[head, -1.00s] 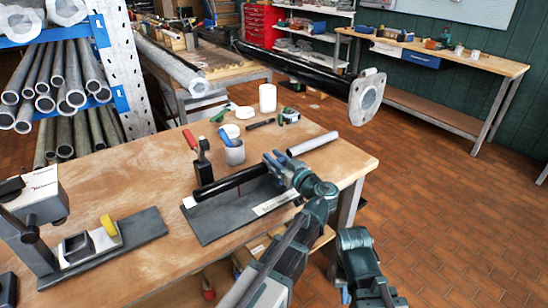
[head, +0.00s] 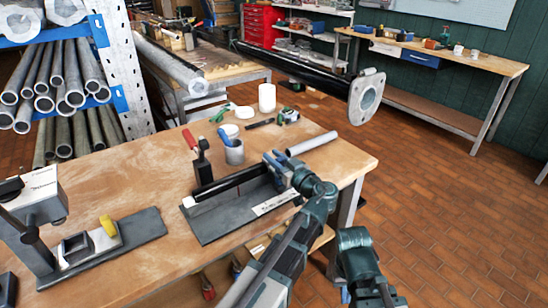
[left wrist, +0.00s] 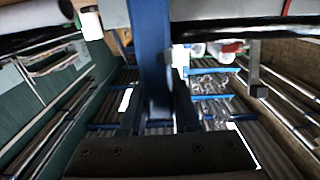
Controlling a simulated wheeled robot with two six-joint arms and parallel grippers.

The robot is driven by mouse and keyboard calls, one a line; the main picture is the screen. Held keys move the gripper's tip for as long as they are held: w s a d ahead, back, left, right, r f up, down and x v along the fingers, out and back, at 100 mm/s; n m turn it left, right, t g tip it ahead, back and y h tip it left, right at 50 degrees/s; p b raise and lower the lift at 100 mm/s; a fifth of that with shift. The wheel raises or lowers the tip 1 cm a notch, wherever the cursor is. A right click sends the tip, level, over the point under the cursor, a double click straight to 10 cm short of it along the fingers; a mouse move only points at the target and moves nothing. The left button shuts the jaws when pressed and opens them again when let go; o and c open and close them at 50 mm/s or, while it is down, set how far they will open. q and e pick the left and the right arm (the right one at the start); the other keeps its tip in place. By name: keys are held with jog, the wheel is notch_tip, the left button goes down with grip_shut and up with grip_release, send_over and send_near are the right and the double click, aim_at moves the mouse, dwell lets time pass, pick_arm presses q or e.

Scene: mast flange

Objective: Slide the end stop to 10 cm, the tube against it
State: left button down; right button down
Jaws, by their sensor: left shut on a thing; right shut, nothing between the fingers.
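A dark tube (head: 235,186) lies along the back edge of a grey jig plate (head: 225,221), which has a white label (head: 275,203). A small white piece (head: 188,202) shows at its left end. My left gripper (head: 276,165) is shut on the dark tube near its right end; the fingertips are partly hidden. The left wrist view shows a blue finger (left wrist: 152,65) close up. A black upright block (head: 203,170) with a red handle stands behind the tube's left end; I cannot tell whether it is the end stop. My right gripper's fingers are out of view.
A grey tube piece (head: 311,143) lies on the bench behind my left gripper. A grey cup (head: 235,152) and a white cylinder (head: 267,98) stand behind the jig. A device with a yellow part (head: 107,225) stands at left. Bare wood lies between it and the jig.

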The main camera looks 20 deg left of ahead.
pick_arm(q)
jog(key=shift+s, duration=0.1)
dwell(0.3)
jog(key=shift+s+a, duration=0.4)
jog(key=shift+s, duration=0.05)
jog(key=c, duration=0.6)
grip_release()
jog(key=shift+w, duration=0.1)
jog(key=shift+c, duration=0.2)
